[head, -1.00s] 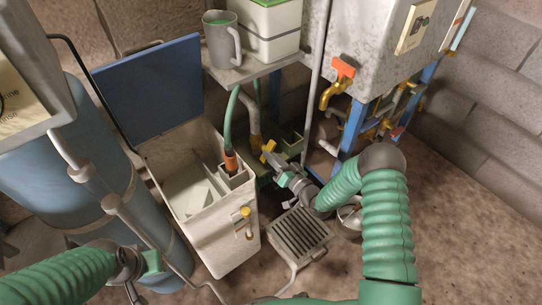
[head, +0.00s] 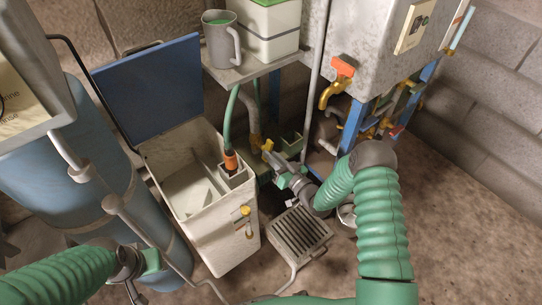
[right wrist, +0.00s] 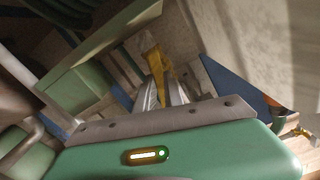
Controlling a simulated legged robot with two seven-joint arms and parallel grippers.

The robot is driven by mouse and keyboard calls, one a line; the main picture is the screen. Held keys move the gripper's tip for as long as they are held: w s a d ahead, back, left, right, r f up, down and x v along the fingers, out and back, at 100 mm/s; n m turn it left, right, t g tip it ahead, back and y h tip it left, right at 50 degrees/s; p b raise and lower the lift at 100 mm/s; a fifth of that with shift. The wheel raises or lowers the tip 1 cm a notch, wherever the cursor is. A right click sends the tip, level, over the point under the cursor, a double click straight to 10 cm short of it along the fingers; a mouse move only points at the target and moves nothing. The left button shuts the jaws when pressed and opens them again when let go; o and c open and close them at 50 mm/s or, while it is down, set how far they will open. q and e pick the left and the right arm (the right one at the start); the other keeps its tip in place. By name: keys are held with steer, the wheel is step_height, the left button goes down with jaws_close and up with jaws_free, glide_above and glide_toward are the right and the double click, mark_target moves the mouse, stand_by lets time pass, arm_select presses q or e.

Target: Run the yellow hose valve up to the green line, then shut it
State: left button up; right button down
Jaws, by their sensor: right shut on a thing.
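The yellow hose valve (head: 267,146) is low behind the white box, at the end of a yellowish hose (head: 253,124). My right gripper (head: 276,162) is shut on its yellow handle, which also shows between the metal fingers in the right wrist view (right wrist: 153,60). The open white box (head: 222,243) has a raised blue lid (head: 150,88). A green hose (head: 229,120) with an orange end (head: 231,161) hangs into it. Its inside looks pale; I cannot make out a green line. My left gripper (head: 135,286) is low left, partly hidden, its fingers unclear.
A grey tank (head: 375,50) with an orange-handled yellow tap (head: 339,80) hangs above right. A small yellow tap (head: 246,212) sits on the box front. A drain grate (head: 300,232) lies on the floor. A blue drum (head: 75,165) stands left; floor at the right is clear.

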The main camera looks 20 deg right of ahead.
steer(key=c, duration=1.6)
jaws_free()
steer(key=shift+d+r, duration=0.15)
steer(key=shift+d, duration=0.2)
steer(key=shift+o, duration=0.7)
steer(key=shift+a, duration=0.1)
steer(key=p+v, duration=0.4)
steer(key=v, duration=1.3)
steer(key=shift+w, duration=0.15)
